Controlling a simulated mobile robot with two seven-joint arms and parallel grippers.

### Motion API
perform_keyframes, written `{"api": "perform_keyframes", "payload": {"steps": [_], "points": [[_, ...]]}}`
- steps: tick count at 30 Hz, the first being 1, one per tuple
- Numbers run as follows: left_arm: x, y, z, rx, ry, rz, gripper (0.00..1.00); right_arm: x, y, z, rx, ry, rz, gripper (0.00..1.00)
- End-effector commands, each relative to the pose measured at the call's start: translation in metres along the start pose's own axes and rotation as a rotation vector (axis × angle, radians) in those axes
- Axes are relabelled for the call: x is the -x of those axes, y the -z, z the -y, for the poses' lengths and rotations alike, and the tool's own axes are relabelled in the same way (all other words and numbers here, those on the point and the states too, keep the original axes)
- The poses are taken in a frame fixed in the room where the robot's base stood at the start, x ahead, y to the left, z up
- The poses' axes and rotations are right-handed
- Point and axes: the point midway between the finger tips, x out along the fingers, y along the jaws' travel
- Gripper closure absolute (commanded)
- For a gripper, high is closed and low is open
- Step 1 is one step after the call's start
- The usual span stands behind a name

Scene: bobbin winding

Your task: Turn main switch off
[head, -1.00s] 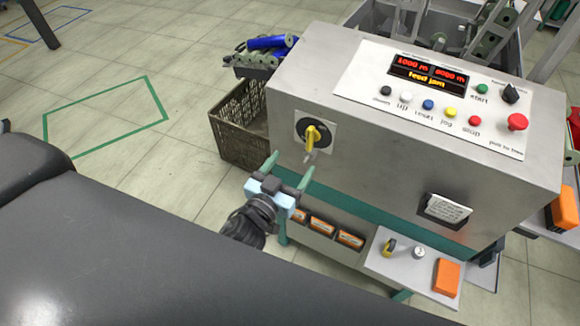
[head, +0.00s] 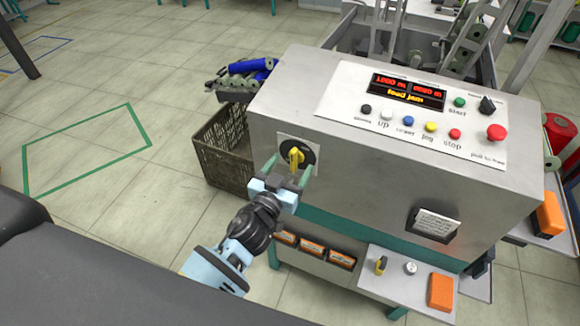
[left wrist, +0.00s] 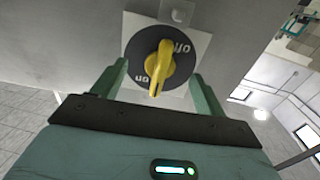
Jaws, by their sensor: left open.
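The main switch (head: 296,154) is a yellow rotary handle on a black disc, mounted on a pale plate at the left of the machine's front face. In the left wrist view the yellow handle (left wrist: 160,66) stands nearly upright, with its lower end toward the "on" mark and "off" at the upper right. My left gripper (head: 287,174) is open just in front of the switch. Its two green fingers (left wrist: 155,85) stand either side of the handle, with gaps on both sides. My right gripper is not in view.
The control panel (head: 415,118) on top has several buttons and a display reading "feed jam". A red stop knob (head: 497,132) sits at its right. A brown crate (head: 225,150) stands left of the machine. A small shelf (head: 390,285) juts out below. Floor at the left is clear.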

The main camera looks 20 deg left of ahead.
Motion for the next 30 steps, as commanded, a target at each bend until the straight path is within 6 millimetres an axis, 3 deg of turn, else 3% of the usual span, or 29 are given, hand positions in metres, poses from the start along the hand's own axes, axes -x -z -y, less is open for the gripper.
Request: {"api": "perform_keyframes", "payload": {"steps": [30], "points": [[-0.016,0.000,0.000,0.000,0.001,0.000,0.27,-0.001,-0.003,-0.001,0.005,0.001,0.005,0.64]]}}
